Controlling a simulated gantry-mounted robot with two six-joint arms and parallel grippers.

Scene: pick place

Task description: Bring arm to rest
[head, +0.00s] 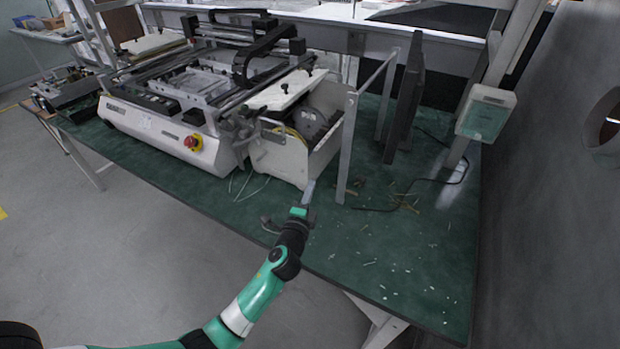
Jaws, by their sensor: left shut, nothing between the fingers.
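My left arm, green, white and black, comes in from the lower left in the head view. Its gripper (308,192) is shut and empty. It is over the front part of the green table (390,250), in front of the white machine's right end. I cannot tell how high it is above the table top. My right arm and gripper do not show.
A large white machine (160,135) with a red emergency button (193,142) fills the table's left and middle. A dark upright panel (404,105) and a grey box on a post (486,112) stand at right. Small scraps and a black cable lie on the table's right part.

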